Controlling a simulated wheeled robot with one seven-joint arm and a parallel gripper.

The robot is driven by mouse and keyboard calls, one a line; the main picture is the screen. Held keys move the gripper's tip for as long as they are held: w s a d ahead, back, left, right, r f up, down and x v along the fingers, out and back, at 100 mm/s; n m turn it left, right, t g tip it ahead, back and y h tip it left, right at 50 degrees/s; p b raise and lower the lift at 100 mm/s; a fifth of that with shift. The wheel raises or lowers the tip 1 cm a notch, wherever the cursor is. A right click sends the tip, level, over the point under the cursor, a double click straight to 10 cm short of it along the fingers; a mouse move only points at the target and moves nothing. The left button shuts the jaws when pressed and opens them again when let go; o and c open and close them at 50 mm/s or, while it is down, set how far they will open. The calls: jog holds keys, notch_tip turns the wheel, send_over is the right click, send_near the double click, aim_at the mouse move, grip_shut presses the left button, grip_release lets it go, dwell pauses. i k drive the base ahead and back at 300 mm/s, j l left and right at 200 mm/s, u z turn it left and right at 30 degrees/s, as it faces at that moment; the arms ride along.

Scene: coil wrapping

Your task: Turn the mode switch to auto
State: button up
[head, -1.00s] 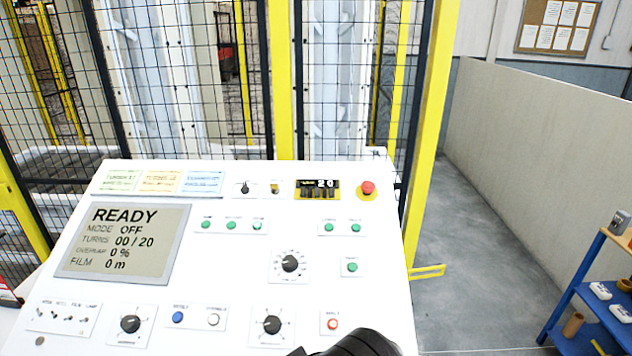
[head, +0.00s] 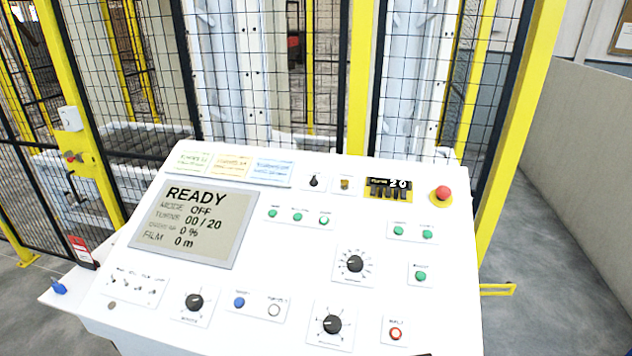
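The white control panel (head: 290,225) fills the lower middle of the head view. Its screen (head: 200,222) reads READY, MODE OFF, TURNS 00 / 20, 0 % and FILM 0 m. Black rotary knobs sit at the lower left (head: 195,302), the centre right (head: 355,264) and the bottom centre (head: 332,323). A small black selector (head: 314,181) is in the top row. Their labels are too small to read, so I cannot tell which one is the mode switch. My gripper is not in view; only a dark sliver shows at the bottom edge.
Small toggles (head: 137,286) and green, blue and red buttons dot the panel. Yellow-and-black mesh fencing (head: 300,80) stands behind; open floor (head: 550,290) lies right.

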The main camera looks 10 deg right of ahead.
aim_at(314, 182)
jog(key=i+j+u, duration=0.2)
jog(key=j, duration=0.25)
jog(key=i+j+u, duration=0.15)
jog(key=j, duration=0.3)
jog(key=i+j+u, duration=0.2)
jog(key=j, duration=0.2)
jog(key=i, duration=0.05)
